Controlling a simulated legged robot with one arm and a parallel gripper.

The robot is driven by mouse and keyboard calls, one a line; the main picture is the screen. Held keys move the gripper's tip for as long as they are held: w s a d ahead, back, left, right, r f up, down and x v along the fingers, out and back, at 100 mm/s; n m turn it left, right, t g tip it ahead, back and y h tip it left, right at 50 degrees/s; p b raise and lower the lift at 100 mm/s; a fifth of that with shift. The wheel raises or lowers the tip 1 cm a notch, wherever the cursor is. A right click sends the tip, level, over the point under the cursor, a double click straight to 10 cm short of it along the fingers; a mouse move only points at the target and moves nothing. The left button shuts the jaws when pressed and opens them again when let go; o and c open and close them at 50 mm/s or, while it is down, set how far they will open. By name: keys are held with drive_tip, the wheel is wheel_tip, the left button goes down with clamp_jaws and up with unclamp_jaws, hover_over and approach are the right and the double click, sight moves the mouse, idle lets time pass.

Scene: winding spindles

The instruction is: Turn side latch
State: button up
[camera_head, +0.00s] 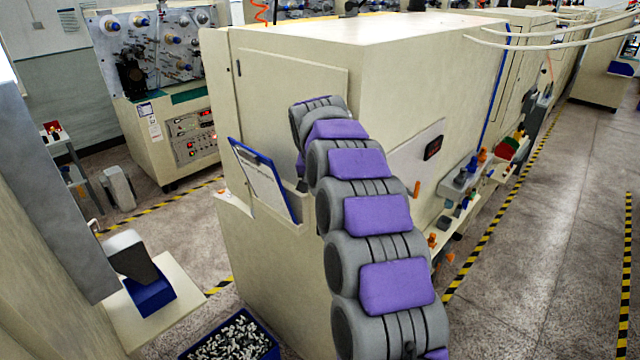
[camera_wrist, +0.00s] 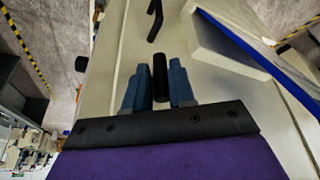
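In the wrist view, my gripper (camera_wrist: 160,82) has two blue fingers standing apart. A short black cylindrical handle (camera_wrist: 160,76) lies between them, with narrow gaps visible beside it, so the fingers look open around it and not clamped. A second, bent black handle (camera_wrist: 155,18) is on the pale cabinet panel just beyond the fingertips. I cannot tell for sure which of these is the side latch. In the head view my arm reaches to the end face of the cream cabinet (camera_head: 290,88), and it hides my gripper and both handles.
A blue-edged clipboard (camera_head: 264,178) hangs on the cabinet beside my arm; it also shows at right in the wrist view (camera_wrist: 262,62). A blue crate of small parts (camera_head: 272,352) is on the floor below. The right aisle (camera_head: 545,240) is clear.

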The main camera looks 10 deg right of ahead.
drive_tip(key=shift+w+f, duration=0.1)
drive_tip(key=shift+w, duration=0.1)
drive_tip(key=shift+s+r, duration=0.15)
drive_tip(key=shift+r, duration=0.1)
drive_tip(key=shift+s+a+r, duration=0.1)
drive_tip(key=shift+r, duration=0.45)
drive_tip(key=shift+b+v, duration=0.7)
drive_tip(key=shift+v, duration=7.35)
drive_tip(key=shift+a+f, duration=0.15)
